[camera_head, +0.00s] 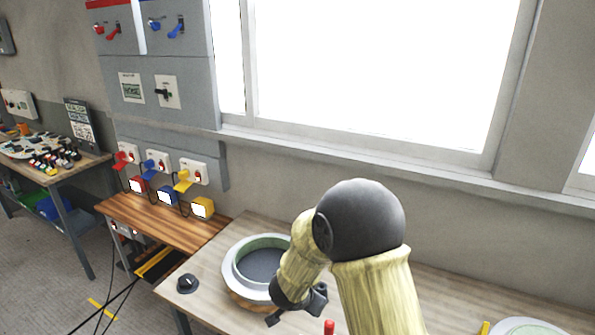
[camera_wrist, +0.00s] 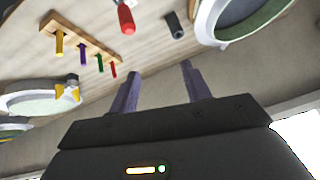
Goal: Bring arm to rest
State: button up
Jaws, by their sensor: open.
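My arm is raised over the wooden worktable (camera_head: 225,300) and bent at a large dark joint. My gripper (camera_head: 296,309) is low beside the right side of a round mould (camera_head: 240,283), partly hidden by my arm in the head view. In the wrist view my gripper (camera_wrist: 160,70) shows two purple-grey fingers standing apart, with nothing between them. The mould has a pale rim and a dark grey inside; a similar round rim (camera_wrist: 203,22) shows at the top of the wrist view.
A black knob-like object (camera_head: 187,283) stands left of the mould. A wooden rack (camera_wrist: 82,38) with several coloured pegs, a red-handled tool (camera_wrist: 126,18) and a dark cylinder (camera_wrist: 175,25) lie on the table. Another mould (camera_head: 525,327) is at right. Window and wall panels stand behind.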

jog(key=s+d+r+n+y, duration=0.3)
jog(key=s+r+n+y, duration=0.1)
jog(key=s+r, duration=0.15)
jog(key=s+d+r+n+g, duration=0.1)
jog(key=s+d+n+g, duration=0.1)
jog(key=s+d, duration=0.2)
jog(key=s+d+r+n+g+h, duration=0.1)
jog(key=s+d, duration=0.4)
jog(key=s, duration=0.5)
jog(key=shift+n+g, duration=0.5)
jog(key=shift+g, duration=0.1)
